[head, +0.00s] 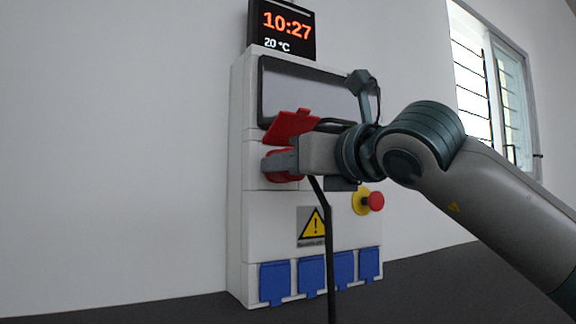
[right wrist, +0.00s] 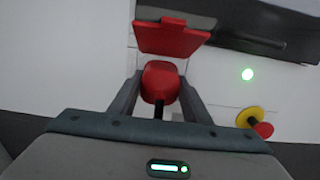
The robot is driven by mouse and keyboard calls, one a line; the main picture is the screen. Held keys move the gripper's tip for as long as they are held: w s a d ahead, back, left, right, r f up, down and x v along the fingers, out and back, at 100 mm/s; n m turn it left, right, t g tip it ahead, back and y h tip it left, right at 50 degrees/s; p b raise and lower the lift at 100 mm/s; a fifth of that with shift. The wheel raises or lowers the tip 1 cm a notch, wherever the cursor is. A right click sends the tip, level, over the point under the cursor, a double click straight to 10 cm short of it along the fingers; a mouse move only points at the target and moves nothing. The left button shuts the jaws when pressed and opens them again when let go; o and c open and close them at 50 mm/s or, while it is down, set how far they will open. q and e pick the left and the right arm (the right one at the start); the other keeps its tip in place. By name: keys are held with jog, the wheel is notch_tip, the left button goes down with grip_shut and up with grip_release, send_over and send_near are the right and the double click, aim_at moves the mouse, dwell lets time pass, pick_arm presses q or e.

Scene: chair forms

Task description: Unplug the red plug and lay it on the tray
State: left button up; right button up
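The red plug (right wrist: 160,82) sits at the red socket on the wall box, under a raised red flap (right wrist: 172,38). In the head view the plug (head: 284,166) is partly hidden by my right gripper (head: 283,160). The right wrist view shows the right gripper's fingers (right wrist: 160,90) on either side of the plug, close against it with no clear gap. A black cable (head: 328,225) hangs down from behind the gripper. How deep the plug sits in the socket is hidden. The tray and my left gripper are in neither view.
The white wall box (head: 250,215) carries a yellow-and-red stop button (head: 375,201), a warning sign (head: 312,226) and several blue covered sockets (head: 310,277). A clock display (head: 284,30) stands on top. A window (head: 490,85) is at the right. The wall at left is clear.

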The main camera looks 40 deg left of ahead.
jog(key=shift+c, duration=1.2)
jog(key=shift+f, duration=0.1)
jog(key=shift+s+d+f+b, duration=0.1)
jog(key=shift+d+f+b, duration=0.05)
jog(key=shift+b, duration=0.4)
jog(key=shift+b+v, duration=0.65)
jog(key=shift+v, duration=0.85)
jog(key=shift+d+b, duration=0.1)
jog(key=shift+b, duration=0.25)
jog(key=shift+b+v, duration=0.5)
jog(key=shift+v, duration=0.25)
